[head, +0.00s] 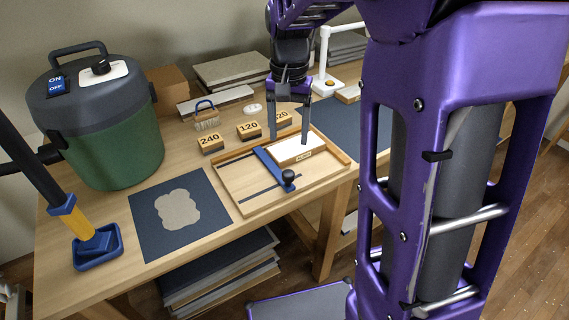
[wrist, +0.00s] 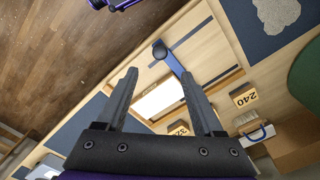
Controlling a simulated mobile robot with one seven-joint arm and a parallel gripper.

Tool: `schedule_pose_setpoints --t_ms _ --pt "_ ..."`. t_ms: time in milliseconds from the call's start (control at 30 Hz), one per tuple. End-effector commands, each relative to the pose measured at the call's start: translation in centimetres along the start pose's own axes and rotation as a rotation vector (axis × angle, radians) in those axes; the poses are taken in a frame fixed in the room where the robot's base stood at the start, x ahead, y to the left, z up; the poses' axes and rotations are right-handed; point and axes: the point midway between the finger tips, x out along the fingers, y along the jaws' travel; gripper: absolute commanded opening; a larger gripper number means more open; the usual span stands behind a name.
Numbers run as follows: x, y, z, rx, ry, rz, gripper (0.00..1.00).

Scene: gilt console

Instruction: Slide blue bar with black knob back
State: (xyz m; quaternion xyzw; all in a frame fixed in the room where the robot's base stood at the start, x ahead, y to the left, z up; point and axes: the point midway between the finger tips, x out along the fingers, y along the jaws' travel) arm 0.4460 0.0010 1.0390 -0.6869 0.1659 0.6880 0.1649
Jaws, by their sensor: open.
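The blue bar (head: 268,164) lies across the shallow wooden tray (head: 240,209), near its middle. Its black knob (head: 288,176) is at the front end, by the tray's front edge. In the wrist view, the bar (wrist: 176,65), knob (wrist: 159,49) and white block (wrist: 160,98) show beyond my open fingers (wrist: 158,74).
Dark slots run across the tray's bare left part. A dark mat (head: 160,241) lies left, with a green vacuum (head: 110,140) behind. Another dark mat (head: 338,121) lies right.

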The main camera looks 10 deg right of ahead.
Motion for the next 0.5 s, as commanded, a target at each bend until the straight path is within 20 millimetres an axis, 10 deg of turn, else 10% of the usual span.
schedule_pose_setpoints --t_ms 500 --pt "10.4 0.0 0.0 -0.001 0.0 0.0 0.69"
